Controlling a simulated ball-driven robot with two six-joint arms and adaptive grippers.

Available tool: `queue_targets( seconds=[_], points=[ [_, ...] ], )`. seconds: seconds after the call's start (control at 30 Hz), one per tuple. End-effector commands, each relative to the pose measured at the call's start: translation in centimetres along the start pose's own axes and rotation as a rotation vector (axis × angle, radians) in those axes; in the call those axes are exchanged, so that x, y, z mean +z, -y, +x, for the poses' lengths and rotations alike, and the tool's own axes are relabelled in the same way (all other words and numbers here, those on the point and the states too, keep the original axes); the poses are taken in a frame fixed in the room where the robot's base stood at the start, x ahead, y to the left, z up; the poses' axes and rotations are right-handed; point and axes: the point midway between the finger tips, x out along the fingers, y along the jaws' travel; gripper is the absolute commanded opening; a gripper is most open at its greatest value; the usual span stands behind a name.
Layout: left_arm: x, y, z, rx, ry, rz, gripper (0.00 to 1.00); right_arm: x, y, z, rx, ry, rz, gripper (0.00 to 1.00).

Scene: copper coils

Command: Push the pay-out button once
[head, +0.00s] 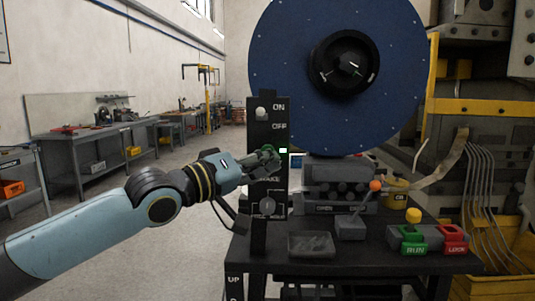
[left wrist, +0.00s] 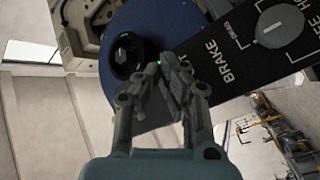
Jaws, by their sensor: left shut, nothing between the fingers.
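No button marked pay-out is readable; the gripper covers part of the panel. My right gripper is not in view.
A big blue reel (head: 290,60) with a black hub rises behind the panel. On the dark table are an orange-ball lever (head: 375,186), a green RUN block (head: 413,240), a red LOCK block (head: 454,238) and a grey tray (head: 311,252). Open floor lies left of the panel.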

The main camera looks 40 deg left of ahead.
Motion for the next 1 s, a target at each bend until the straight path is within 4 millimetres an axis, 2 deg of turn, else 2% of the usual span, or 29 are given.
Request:
queue_targets(
  seconds=[1.0],
  points=[
    [-0.49, 0.50, 0.69, 0.001, 0.000, 0.001, 0.00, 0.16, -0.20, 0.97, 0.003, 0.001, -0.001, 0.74]
  ],
)
